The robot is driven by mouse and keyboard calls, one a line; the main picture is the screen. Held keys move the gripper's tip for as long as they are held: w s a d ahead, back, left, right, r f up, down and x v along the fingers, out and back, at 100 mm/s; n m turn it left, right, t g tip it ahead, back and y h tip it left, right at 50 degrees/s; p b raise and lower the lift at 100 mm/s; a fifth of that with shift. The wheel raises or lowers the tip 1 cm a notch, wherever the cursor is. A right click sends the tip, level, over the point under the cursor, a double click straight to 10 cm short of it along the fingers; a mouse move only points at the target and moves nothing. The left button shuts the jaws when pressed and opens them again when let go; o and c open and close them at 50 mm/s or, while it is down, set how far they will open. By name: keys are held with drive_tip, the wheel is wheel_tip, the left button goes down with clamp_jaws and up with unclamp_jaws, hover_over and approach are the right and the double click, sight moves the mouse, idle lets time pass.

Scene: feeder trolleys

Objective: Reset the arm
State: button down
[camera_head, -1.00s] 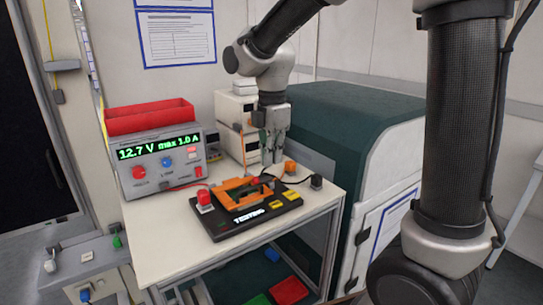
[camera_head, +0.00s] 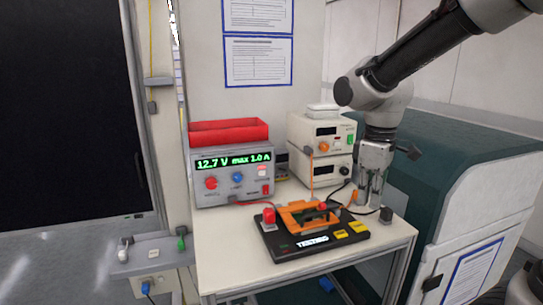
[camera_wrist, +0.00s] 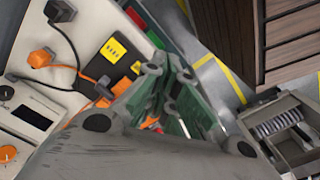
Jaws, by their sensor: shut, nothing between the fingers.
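My gripper (camera_head: 371,196) points down over the right back part of the white table (camera_head: 225,262), beside the black testing board (camera_head: 290,243). Its fingers are shut with nothing between them. In the wrist view the gripper (camera_wrist: 190,118) shows from close up, with the board (camera_wrist: 128,62) to its upper left. My arm reaches in from the upper right. An orange frame (camera_head: 300,214) and a red button (camera_head: 269,215) sit on the board. The fingertips partly hide the cables behind them.
A power supply (camera_head: 232,176) reading 12.7 V stands at the table's left back, with a red bin (camera_head: 229,133) above it. Two stacked white instruments (camera_head: 322,140) stand behind the board. A green and white cabinet (camera_head: 490,185) is close on the right.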

drive_tip(key=s+d+r+m+t, duration=0.2)
drive_tip(key=s+d+m, duration=0.3)
drive_tip(key=s+d, duration=0.1)
drive_tip(key=s+d+r+m+t, duration=0.2)
drive_tip(key=s+d+r+m, duration=0.1)
drive_tip(key=s+d+m, duration=0.2)
drive_tip(key=s+d, duration=0.2)
drive_tip(key=shift+s+r, duration=0.3)
idle(0.6)
